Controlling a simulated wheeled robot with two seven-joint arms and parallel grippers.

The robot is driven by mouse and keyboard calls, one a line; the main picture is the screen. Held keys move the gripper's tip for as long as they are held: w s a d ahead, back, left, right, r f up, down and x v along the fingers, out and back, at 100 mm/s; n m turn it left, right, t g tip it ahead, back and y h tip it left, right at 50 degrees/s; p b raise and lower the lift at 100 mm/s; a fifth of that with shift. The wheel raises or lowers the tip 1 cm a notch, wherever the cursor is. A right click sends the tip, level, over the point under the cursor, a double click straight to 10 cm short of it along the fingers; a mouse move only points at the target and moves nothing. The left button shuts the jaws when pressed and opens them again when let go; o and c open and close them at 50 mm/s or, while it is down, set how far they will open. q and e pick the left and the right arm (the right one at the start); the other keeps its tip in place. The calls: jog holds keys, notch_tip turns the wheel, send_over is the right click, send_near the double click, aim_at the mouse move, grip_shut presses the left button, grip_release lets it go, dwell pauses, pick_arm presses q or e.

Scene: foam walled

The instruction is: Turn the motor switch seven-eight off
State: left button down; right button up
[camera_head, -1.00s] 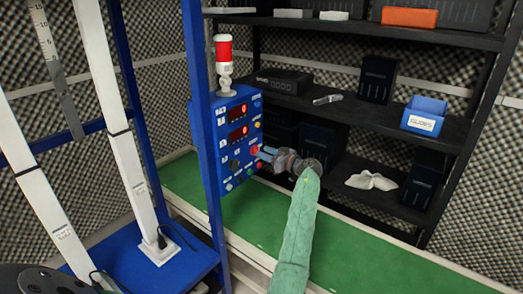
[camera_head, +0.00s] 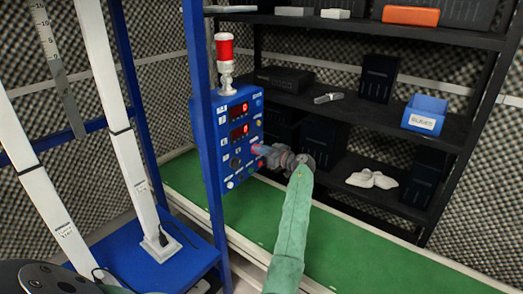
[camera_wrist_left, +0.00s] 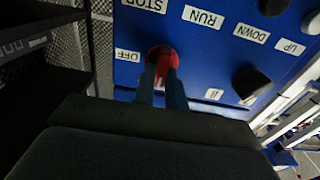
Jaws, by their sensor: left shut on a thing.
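A blue control panel (camera_head: 226,118) with red digit displays, buttons and knobs stands upright at the left of the head view. My left gripper (camera_head: 262,150) is at the panel's right side. In the left wrist view its two fingers (camera_wrist_left: 160,78) are closed on either side of a red switch knob (camera_wrist_left: 163,56). The label OFF (camera_wrist_left: 127,55) is beside the knob and reads upside down there. A second label on the other side (camera_wrist_left: 214,94) is too small to read. The fingers hide part of the knob. My right gripper is not in view.
A black knob (camera_wrist_left: 250,84) is close beside the held knob. A blue frame post (camera_head: 204,150) stands left of the panel. Dark shelves (camera_head: 370,112) with boxes are behind. The green conveyor (camera_head: 340,255) is below.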

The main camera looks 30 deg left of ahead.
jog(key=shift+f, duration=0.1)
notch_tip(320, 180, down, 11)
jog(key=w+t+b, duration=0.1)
jog(key=b, duration=0.2)
pick_arm(q)
jog(key=shift+w+f+m+p, duration=0.2)
jog(key=shift+m+p, duration=0.65)
jog(key=shift+m, duration=2.15)
jog(key=shift+w+f+m+p, duration=0.15)
jog(key=shift+m+p, duration=0.65)
jog(key=shift+m, duration=2.2)
jog(key=shift+w+f+m+p, duration=0.15)
jog(key=shift+m+p, duration=0.7)
jog(key=shift+m, duration=2.15)
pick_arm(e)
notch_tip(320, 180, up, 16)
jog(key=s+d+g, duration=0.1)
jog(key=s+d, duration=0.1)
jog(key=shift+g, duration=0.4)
pick_arm(q)
jog(key=shift+r, duration=0.1)
jog(key=shift+d, duration=0.1)
jog(key=c, duration=1.4)
grip_release()
jog(key=shift+w, duration=0.1)
jog(key=shift+c, duration=0.2)
jog(key=shift+d, duration=0.1)
